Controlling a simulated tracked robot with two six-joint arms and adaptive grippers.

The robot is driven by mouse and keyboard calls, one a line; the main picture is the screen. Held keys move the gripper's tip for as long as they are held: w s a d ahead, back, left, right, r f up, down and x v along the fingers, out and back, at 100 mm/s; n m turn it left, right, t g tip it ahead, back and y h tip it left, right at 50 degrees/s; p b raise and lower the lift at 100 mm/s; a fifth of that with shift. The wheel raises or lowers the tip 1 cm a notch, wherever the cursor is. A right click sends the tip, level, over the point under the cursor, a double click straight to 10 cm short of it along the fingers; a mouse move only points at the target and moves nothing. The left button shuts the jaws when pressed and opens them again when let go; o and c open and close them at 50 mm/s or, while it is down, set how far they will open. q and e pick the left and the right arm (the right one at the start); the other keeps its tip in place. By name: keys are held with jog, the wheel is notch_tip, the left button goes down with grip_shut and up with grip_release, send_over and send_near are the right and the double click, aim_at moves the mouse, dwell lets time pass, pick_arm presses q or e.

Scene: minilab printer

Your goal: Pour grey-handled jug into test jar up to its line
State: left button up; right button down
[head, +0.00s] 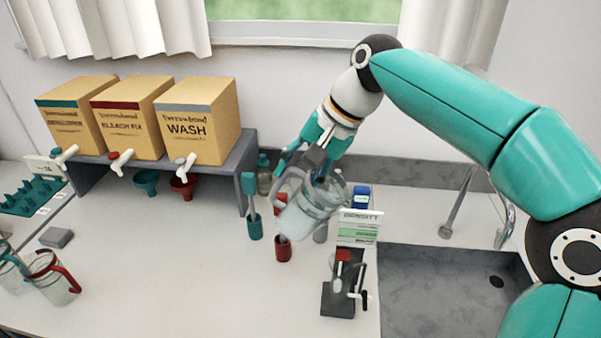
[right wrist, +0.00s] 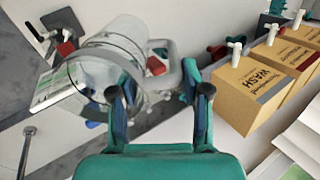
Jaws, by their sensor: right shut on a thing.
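The grey-handled jug (head: 312,208) is clear, with pale liquid visible in it. It hangs tilted above the counter in the head view. My right gripper (head: 314,158) is shut on its grey handle. The right wrist view shows the jug (right wrist: 108,72) on its side, with the gripper (right wrist: 160,85) at its handle. I cannot make out a test jar with certainty; a small grey cylinder (head: 321,233) shows partly behind the jug. No stream of liquid is visible. My left gripper is not in view.
A card reading "DENSITY" (head: 360,216) and a dark stand (head: 339,299) are right of the jug. Red (head: 283,251) and teal (head: 255,228) holders stand close below it. Boxes (head: 203,122) sit on a shelf; a red-handled jug (head: 53,285) stands left. The sink (head: 440,290) is right.

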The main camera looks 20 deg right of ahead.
jog(key=shift+r, duration=0.1)
dwell(0.5)
jog(key=shift+d+b, duration=0.1)
jog(key=shift+b, duration=0.3)
jog(key=shift+s+t+y+b, duration=0.1)
jog(key=shift+t+y+b, duration=0.2)
jog(key=shift+s+d+t+y+b, duration=0.15)
jog(key=shift+t+y+b, duration=0.2)
jog(key=shift+b, duration=0.5)
jog(key=shift+r, duration=0.1)
dwell(0.7)
